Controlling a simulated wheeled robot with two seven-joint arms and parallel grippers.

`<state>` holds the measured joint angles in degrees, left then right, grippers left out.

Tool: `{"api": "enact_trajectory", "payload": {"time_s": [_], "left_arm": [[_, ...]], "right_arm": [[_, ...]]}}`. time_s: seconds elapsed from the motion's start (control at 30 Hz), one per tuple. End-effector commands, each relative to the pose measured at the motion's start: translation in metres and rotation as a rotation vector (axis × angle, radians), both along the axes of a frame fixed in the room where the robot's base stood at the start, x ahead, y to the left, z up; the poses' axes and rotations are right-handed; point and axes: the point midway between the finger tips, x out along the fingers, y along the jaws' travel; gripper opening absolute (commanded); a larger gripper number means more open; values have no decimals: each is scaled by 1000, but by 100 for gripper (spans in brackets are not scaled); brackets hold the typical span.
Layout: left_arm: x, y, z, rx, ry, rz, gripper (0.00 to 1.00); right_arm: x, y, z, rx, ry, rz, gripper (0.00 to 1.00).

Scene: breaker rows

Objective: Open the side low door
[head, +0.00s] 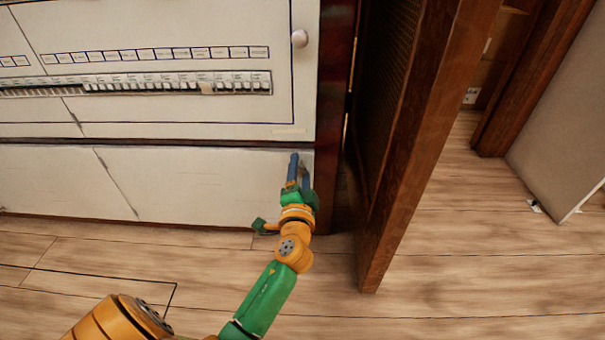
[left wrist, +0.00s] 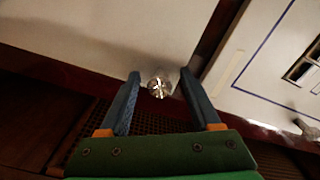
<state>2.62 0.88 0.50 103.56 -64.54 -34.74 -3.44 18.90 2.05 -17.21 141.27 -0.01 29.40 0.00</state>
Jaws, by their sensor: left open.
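The low door (head: 210,185) is a wide pale panel below the breaker panel, and it looks closed. My left gripper (head: 299,166) is in front of its right end, near the top corner. In the left wrist view the low door (left wrist: 90,32) fills the upper left. A small shiny round knob (left wrist: 158,85) shows between the two spread fingers of my left gripper (left wrist: 159,75). The fingers are open, with a gap visible beside the knob. In the head view the gripper hides this knob. My right gripper is not in view.
The upper panel (head: 200,115) with breaker rows and a round knob (head: 299,38) is above. A brown wooden door (head: 418,150) stands ajar close to the right of my left gripper. Wood floor (head: 480,240) is free in front and at right.

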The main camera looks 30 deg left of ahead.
Motion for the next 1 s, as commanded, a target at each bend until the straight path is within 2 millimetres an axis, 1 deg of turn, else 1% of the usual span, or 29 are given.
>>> {"api": "enact_trajectory", "payload": {"time_s": [0.2,0.23,0.27,0.3,0.37,0.4,0.47,1.0], "left_arm": [[2,1,0,-1,2,0,64],[2,1,0,-1,2,0,61],[2,1,0,-1,2,0,53],[2,1,0,-1,2,0,42],[2,1,-1,-1,2,0,26],[2,1,-1,-1,2,0,16],[2,1,-1,-1,2,0,0],[2,1,-1,-2,1,0,0]], "right_arm": [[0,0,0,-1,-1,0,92],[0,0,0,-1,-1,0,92],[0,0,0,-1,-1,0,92],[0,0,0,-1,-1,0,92],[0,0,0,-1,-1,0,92],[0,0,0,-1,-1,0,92],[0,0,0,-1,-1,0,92],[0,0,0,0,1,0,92]]}}
